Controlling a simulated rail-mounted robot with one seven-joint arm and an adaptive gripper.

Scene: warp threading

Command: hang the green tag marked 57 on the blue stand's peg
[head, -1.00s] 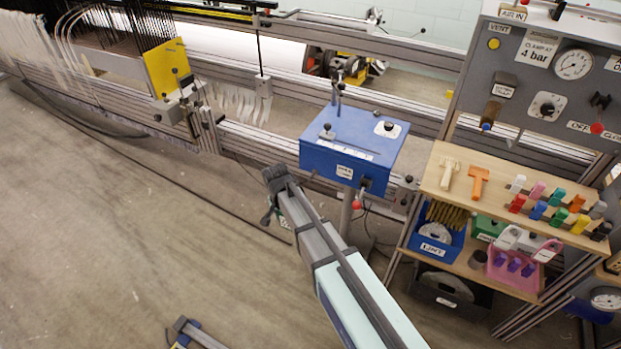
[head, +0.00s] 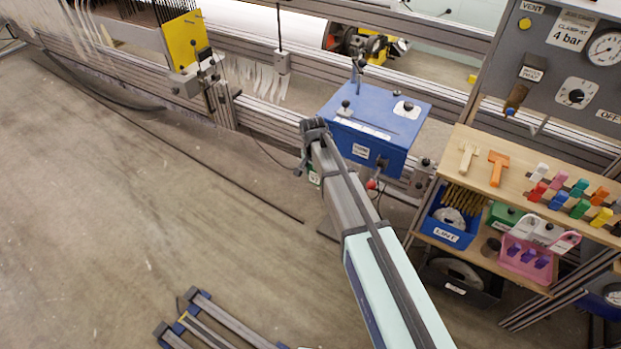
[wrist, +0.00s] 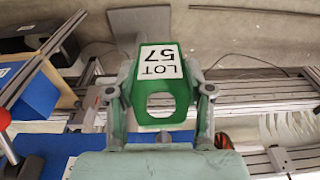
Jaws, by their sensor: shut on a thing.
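The green tag (wrist: 170,112) carries a white label reading "LOT 57", upside down in the wrist view, and has a large hole. My gripper (wrist: 160,91) is shut on it, a finger at each side. In the head view my gripper (head: 312,150) is at the left edge of the blue stand (head: 375,120), and a sliver of the green tag (head: 314,178) shows below it. The blue stand (wrist: 45,145) also shows at the lower left of the wrist view. I cannot make out the stand's peg clearly; the tag looks apart from the stand.
A wooden shelf (head: 480,150) with coloured clips stands right of the stand, with a blue LINT bin (head: 445,232) and pink caddy (head: 527,258) below. A metal rail (head: 265,118) runs behind. The floor at left is mostly open, with a cable across it.

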